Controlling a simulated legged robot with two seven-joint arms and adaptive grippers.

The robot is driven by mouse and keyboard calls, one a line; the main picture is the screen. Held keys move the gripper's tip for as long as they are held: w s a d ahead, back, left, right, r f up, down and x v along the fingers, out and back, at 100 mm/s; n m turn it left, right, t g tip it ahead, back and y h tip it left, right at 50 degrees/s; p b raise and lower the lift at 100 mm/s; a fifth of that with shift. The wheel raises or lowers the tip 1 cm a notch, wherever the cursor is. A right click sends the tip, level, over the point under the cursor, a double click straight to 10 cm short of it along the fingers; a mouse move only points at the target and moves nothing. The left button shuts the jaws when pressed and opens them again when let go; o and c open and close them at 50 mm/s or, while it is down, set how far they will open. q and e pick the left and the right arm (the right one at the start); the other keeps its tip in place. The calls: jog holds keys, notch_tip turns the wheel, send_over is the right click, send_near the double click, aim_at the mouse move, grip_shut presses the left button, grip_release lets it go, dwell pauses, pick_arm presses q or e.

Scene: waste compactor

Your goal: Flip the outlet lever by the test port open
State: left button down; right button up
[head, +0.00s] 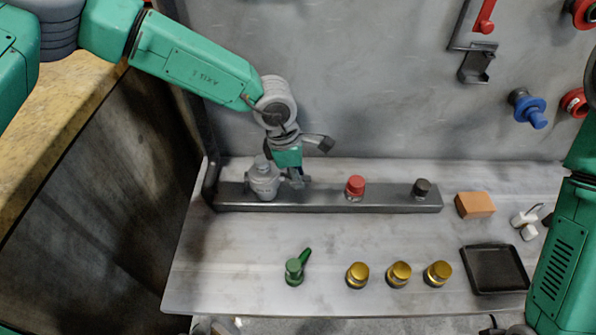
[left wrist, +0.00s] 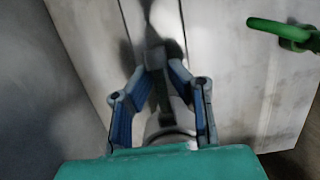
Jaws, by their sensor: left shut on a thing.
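A grey valve fitting (head: 262,180) stands at the left end of a dark metal pipe (head: 325,200) on the bench. My left gripper (head: 298,180) is down beside its right side. In the left wrist view, my left gripper's fingers (left wrist: 158,78) are closed in around a narrow grey lever piece (left wrist: 154,60), above a round grey body (left wrist: 168,130). The gripper and arm partly hide the lever in the head view. A red-capped port (head: 355,187) and a black-capped port (head: 421,188) stand farther right on the pipe.
A green-handled valve (head: 294,270) and several gold-capped pieces stand in front of the pipe. A black tray (head: 495,269), an orange block (head: 474,205) and a blue wall valve (head: 529,107) are right. The grey wall is close behind the pipe.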

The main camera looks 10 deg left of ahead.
pick_arm(q)
jog(key=shift+w+a+r+h+p, duration=0.1)
jog(key=shift+r+h+p, duration=0.25)
jog(key=shift+h, duration=0.45)
jog(key=c, duration=1.6)
grip_release()
jog(key=shift+f, duration=0.1)
jog(key=v, duration=1.2)
jog(key=shift+a+f, duration=0.1)
jog(key=shift+a, duration=0.05)
